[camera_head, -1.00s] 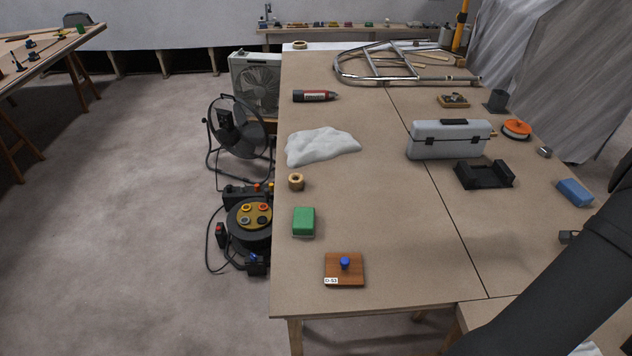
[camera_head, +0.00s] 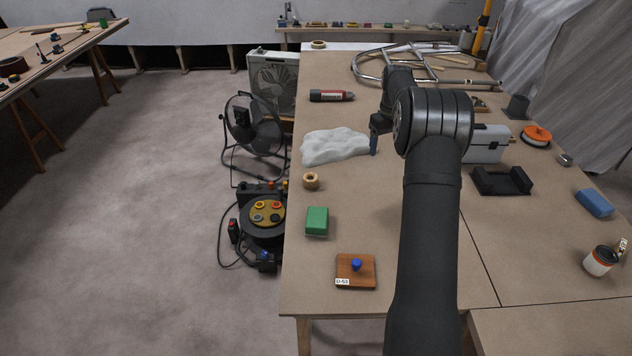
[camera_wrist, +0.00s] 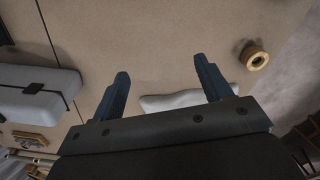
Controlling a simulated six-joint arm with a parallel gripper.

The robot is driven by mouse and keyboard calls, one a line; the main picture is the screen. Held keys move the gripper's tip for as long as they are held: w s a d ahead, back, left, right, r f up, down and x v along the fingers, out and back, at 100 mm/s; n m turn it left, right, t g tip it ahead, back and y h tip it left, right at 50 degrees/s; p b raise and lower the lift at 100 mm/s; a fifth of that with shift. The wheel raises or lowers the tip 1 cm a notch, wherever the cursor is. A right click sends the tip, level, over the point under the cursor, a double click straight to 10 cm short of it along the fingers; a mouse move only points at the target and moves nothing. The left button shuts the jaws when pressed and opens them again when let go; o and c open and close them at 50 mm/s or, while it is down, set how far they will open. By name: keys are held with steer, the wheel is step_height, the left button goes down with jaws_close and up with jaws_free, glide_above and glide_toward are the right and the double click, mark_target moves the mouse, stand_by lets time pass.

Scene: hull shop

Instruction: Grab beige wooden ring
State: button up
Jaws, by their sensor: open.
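The beige wooden ring (camera_head: 311,181) lies on the table near its left edge, between the white crumpled cloth and the green block. It also shows in the wrist view (camera_wrist: 254,56) at the upper right, beyond my right-hand finger. My gripper (camera_head: 374,143) is above the table at the right end of the white cloth, to the right of the ring and farther back. In the wrist view my gripper (camera_wrist: 164,84) shows two blue fingers spread apart with nothing between their tips. The ring is apart from both fingers.
The white cloth (camera_head: 335,147) lies just behind the ring, and a green block (camera_head: 317,221) in front. A wooden plate with a blue knob (camera_head: 356,267) is nearer. A grey toolbox (camera_head: 486,146) stands right, partly behind my arm. A cable reel (camera_head: 262,216) stands below the table's left edge.

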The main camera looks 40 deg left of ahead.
steer(key=s+a+r+n, duration=0.3)
steer(key=s+a+n, duration=0.5)
steer(key=s+a, duration=0.85)
glide_above(311, 179)
steer(key=f, duration=1.1)
steer(key=shift+s+d+f, duration=0.1)
steer(key=shift+s+f, duration=0.05)
steer(key=shift+s, duration=0.15)
steer(key=shift+w+f, duration=0.2)
steer(key=shift+f, duration=2.95)
steer(key=c, duration=1.1)
